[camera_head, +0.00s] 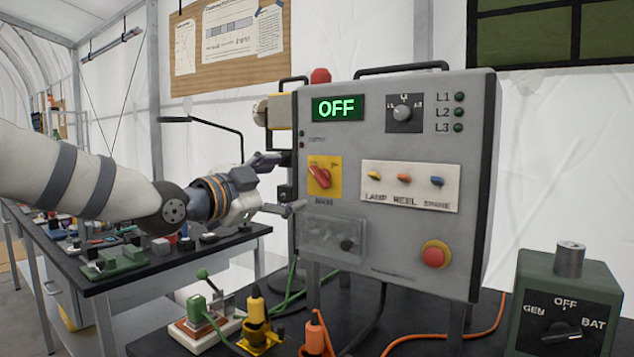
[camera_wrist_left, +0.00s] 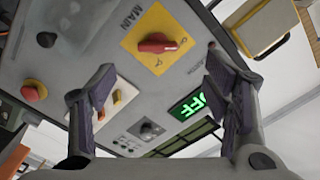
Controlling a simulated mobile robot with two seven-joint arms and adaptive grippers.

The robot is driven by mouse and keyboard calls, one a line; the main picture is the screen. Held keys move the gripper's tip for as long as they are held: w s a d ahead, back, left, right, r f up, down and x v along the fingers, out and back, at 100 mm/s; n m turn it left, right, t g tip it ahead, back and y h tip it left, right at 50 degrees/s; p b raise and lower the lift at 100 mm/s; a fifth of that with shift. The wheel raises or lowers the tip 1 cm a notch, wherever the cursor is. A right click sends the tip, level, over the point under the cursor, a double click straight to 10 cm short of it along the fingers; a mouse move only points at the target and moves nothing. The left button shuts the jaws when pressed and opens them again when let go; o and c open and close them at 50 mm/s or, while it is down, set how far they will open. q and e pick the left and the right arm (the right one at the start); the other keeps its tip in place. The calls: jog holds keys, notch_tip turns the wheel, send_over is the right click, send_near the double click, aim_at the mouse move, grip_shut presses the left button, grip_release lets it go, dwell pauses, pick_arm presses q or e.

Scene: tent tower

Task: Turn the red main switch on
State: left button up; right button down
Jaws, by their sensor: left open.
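The red main switch (camera_head: 319,176) is a rotary knob on a yellow plate at the left of the grey control box (camera_head: 400,265). In the head view the knob sits tilted on its plate. A green display (camera_head: 338,108) above it reads OFF. My left gripper (camera_head: 290,184) is just left of the box, close to the switch, with its fingers apart and nothing between them. In the left wrist view the red switch (camera_wrist_left: 157,46) lies ahead, above and between the two open fingertips, apart from them. My right gripper is not in view.
A red emergency button (camera_head: 435,254), a clear cover (camera_head: 334,238), a row of coloured toggles (camera_head: 404,180) and a selector knob (camera_head: 403,114) are on the same panel. Plugs and cables (camera_head: 258,320) lie below. A green GEN/BAT box (camera_head: 563,310) stands at right.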

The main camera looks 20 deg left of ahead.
aim_at(320, 177)
pick_arm(q)
jog(key=x, duration=0.3)
jog(key=b+x, duration=0.1)
jog(key=x, duration=0.2)
jog(key=f+b+x, duration=0.1)
jog(key=x, duration=0.2)
jog(key=shift+w+d, duration=0.1)
jog(key=shift+w, duration=0.05)
jog(key=shift+w+r, duration=0.1)
jog(key=shift+w, duration=0.05)
jog(key=shift+r, duration=0.2)
jog(key=c, duration=1.2)
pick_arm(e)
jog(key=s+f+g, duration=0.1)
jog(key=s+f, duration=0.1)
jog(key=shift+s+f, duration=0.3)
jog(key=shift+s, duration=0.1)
